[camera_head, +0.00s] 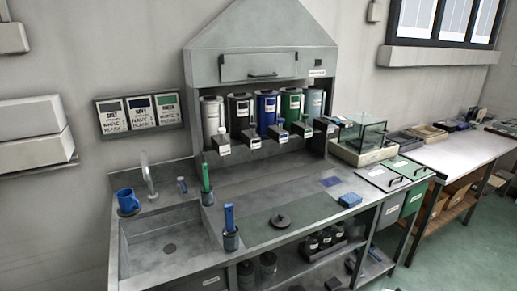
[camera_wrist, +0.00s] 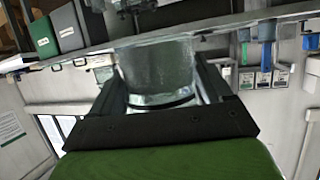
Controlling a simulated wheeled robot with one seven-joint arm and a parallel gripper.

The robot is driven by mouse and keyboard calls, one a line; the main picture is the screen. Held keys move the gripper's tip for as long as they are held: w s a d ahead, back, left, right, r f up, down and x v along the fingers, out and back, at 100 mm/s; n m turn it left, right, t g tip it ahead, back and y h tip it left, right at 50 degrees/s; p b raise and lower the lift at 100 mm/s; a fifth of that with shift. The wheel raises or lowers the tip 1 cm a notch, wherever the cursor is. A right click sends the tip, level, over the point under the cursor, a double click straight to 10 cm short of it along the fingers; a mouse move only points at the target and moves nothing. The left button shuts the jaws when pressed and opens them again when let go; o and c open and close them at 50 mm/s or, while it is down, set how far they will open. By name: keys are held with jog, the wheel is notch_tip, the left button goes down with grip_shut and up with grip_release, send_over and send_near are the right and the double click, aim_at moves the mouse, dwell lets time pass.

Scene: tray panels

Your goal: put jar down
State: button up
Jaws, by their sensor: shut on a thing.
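A clear, greyish glass jar (camera_wrist: 158,66) fills the middle of the wrist view. My gripper (camera_wrist: 163,82) has its dark fingers on both sides of the jar and is shut on it. The wrist picture is upside down compared with the room. The jar's far end lies against the band of a grey counter edge (camera_wrist: 225,38) in the picture; I cannot tell whether they touch. My gripper and the held jar are not in the head view.
The steel bench has a sink (camera_head: 165,250) at left, a dark round disc (camera_head: 280,221) on its top, a blue block (camera_head: 350,200) at right and a cup with blue sticks (camera_head: 231,240) in front. Coloured canisters (camera_head: 267,112) stand under the hood.

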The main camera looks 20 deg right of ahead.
jog(key=shift+w+a+r, duration=0.1)
jog(key=shift+w+a, duration=0.15)
jog(key=shift+a, duration=0.2)
jog(key=w+a+f+n+g+y, duration=0.1)
jog(key=w+a+f+n+y, duration=0.1)
jog(key=w+a+n+y, duration=0.85)
jog(key=w+a+n+g+y+p, duration=0.1)
jog(key=w+a+g, duration=0.1)
jog(key=a, duration=0.8)
jog(key=w+a+r+n+g+y+p, duration=0.1)
jog(key=w+a, duration=0.3)
jog(key=a, duration=0.6)
jog(key=shift+r+g+p, duration=0.15)
jog(key=shift+g+p, duration=0.2)
jog(key=shift+g, duration=0.25)
